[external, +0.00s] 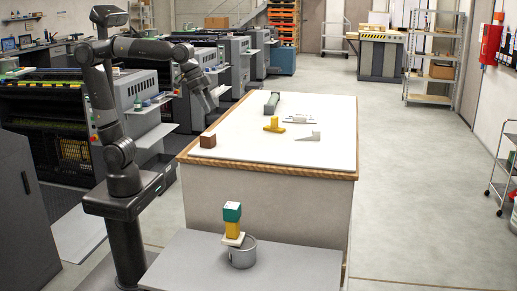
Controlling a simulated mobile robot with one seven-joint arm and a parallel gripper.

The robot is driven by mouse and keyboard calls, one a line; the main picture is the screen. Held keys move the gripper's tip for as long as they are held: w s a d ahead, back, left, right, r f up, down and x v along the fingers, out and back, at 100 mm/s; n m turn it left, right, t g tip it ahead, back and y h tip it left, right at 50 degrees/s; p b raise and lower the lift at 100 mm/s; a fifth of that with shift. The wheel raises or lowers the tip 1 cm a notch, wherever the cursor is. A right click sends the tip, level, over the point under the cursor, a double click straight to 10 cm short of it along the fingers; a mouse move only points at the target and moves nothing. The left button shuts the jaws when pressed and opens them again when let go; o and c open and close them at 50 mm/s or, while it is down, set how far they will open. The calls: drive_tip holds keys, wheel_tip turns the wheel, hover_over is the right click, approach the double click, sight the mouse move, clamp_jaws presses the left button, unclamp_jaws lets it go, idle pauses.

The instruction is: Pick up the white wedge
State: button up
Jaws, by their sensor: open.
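The white wedge (311,136) lies on the white top of the table (240,150), right of the middle, with its thin end toward the left. My gripper (211,106) hangs in the air at the end of my raised arm, near the table's left edge. It is open and empty, well to the left of the wedge and apart from it. The wedge is small in this view, but nothing covers it.
A yellow T-shaped piece (274,125), a dark grey-green bar (272,102) and a flat piece (298,119) lie near the wedge. A brown block (208,140) sits at the left front. On the lower grey surface (300,266) stand a metal pot (243,255) and stacked blocks (232,213).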

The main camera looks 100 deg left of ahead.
drive_tip(key=w+a+r+n, duration=0.15)
drive_tip(key=w+a, duration=0.25)
drive_tip(key=w, duration=1.2)
drive_tip(key=g+y, duration=0.1)
approach(306, 136)
drive_tip(key=x, duration=0.7)
drive_tip(key=shift+a+f, duration=0.3)
drive_tip(key=shift+f, duration=0.15)
drive_tip(key=c, duration=1.1)
drive_tip(key=shift+r, duration=0.2)
